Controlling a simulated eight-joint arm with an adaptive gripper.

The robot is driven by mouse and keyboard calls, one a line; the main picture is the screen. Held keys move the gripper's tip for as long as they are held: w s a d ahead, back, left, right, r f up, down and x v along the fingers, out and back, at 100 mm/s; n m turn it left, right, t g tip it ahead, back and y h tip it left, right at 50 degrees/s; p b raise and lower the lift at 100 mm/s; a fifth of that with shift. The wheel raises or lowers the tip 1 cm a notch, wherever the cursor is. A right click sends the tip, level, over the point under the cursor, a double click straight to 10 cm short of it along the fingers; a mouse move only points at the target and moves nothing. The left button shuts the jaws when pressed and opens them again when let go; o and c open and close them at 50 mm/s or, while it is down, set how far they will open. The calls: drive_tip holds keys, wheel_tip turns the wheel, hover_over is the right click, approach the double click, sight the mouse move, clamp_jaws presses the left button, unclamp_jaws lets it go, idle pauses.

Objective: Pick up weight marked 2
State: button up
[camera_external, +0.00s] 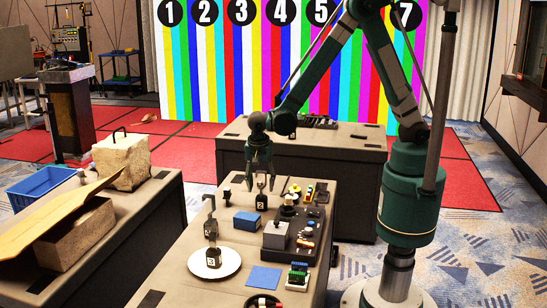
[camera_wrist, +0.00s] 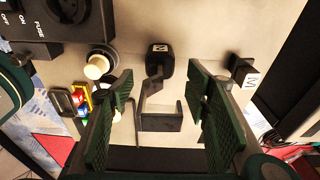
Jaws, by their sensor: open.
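The weight marked 2 (camera_external: 262,203) is a dark block with a pale label and a hooked handle, standing on the table. In the wrist view its dark body (camera_wrist: 160,62) is at top centre, with the handle reaching down between my fingers. My gripper (camera_external: 260,168) is open, pointing down just above the weight. In the wrist view its green ridged fingers (camera_wrist: 163,110) are to the left and right of the handle, with gaps on both sides. I cannot tell how far down the handle they reach.
A weight marked 3 (camera_external: 211,258) stands on a white plate (camera_external: 232,263). Another dark weight (camera_wrist: 243,71) is close to the right finger in the wrist view. A blue box (camera_external: 246,222) and a dark device (camera_external: 276,240) with several small items are nearby on the table.

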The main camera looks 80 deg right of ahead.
sight(262, 196)
drive_tip(key=shift+f, duration=0.2)
drive_tip(key=shift+d+f+b, duration=0.25)
drive_tip(key=shift+f+b, duration=0.05)
drive_tip(key=shift+f, duration=1)
drive_tip(key=shift+d+f+b, duration=0.2)
drive_tip(key=shift+f+b, duration=0.05)
drive_tip(key=shift+f, duration=1)
clamp_jaws()
